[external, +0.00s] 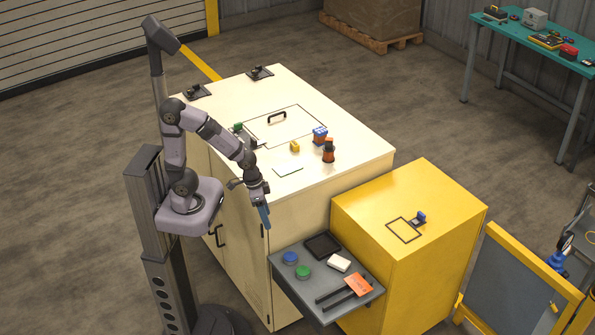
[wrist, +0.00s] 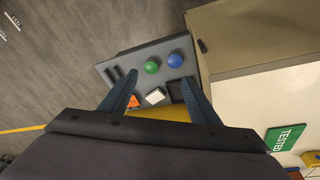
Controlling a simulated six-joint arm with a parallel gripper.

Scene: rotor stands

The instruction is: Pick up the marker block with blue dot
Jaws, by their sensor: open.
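No block with a clear blue dot can be made out. A white block (external: 339,262) lies on the grey side shelf (external: 318,307), and a small yellow block (external: 295,146) stands on the cream cabinet top; I cannot tell whether either bears a dot. The white block also shows in the wrist view (wrist: 155,96), between my fingers in the picture but farther off. A blue round piece (external: 290,257) and a green round piece (external: 303,271) sit on the shelf's left side. My gripper (external: 265,220) is open and empty, pointing down above the shelf, beside the cream cabinet.
The shelf also carries a black tray (external: 322,245), an orange card (external: 358,284) and dark rails. The yellow cabinet (external: 440,200) stands right of the shelf, with a small blue piece (external: 420,217) on top. The cream cabinet (external: 350,150) rises close beside my gripper.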

